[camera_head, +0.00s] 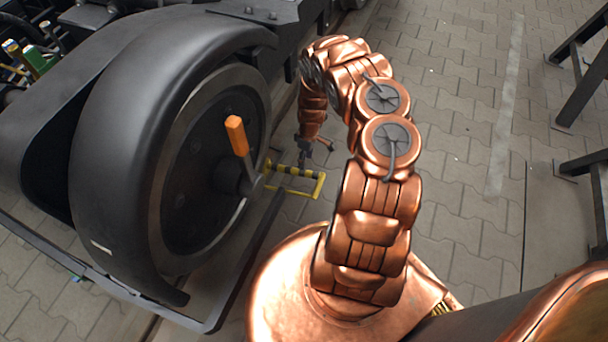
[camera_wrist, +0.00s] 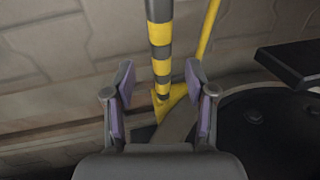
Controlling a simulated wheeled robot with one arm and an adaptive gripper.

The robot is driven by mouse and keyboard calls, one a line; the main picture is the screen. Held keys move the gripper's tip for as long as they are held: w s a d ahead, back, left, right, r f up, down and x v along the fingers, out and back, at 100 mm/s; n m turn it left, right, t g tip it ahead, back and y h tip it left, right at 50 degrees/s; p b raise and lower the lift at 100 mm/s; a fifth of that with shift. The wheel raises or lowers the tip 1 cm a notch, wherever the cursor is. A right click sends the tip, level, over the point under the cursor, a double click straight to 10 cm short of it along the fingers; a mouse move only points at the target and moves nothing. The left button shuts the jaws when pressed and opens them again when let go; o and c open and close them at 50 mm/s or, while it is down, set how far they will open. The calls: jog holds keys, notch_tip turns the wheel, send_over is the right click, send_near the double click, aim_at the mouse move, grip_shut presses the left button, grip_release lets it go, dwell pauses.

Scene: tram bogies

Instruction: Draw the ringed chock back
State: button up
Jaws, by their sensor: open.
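The chock has a handle bar ringed in yellow and black (camera_wrist: 160,45), joined to a plain yellow rod (camera_wrist: 208,30). In the head view its yellow frame (camera_head: 320,187) stands out from the foot of the wheel, low over the paving. In the wrist view the ringed bar runs down between my finger pads, and a yellow joint and a grey-brown piece (camera_wrist: 178,122) show at its lower end. My gripper (camera_wrist: 160,82) is open, with a gap on both sides of the bar. In the head view my gripper (camera_head: 317,146) is just above the frame. The chock's wheel end is mostly hidden.
A large black wheel (camera_head: 215,170) under a black guard (camera_head: 120,110) stands left of the chock. An orange-gripped lever (camera_head: 236,135) juts from its hub. A dark rail (camera_head: 262,240) runs beside it. Paving (camera_head: 460,130) to the right is clear; dark stands (camera_head: 585,90) are farther right.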

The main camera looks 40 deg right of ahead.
aim_at(304, 173)
jog(key=f+b, duration=0.1)
jog(key=f, duration=0.1)
jog(key=a+f+b, duration=0.1)
jog(key=f, duration=0.2)
jog(key=f+b, duration=0.1)
jog(key=f, duration=0.1)
jog(key=shift+s+a+f, duration=0.2)
jog(key=shift+s+f, duration=0.2)
jog(key=shift+c, duration=0.2)
grip_shut()
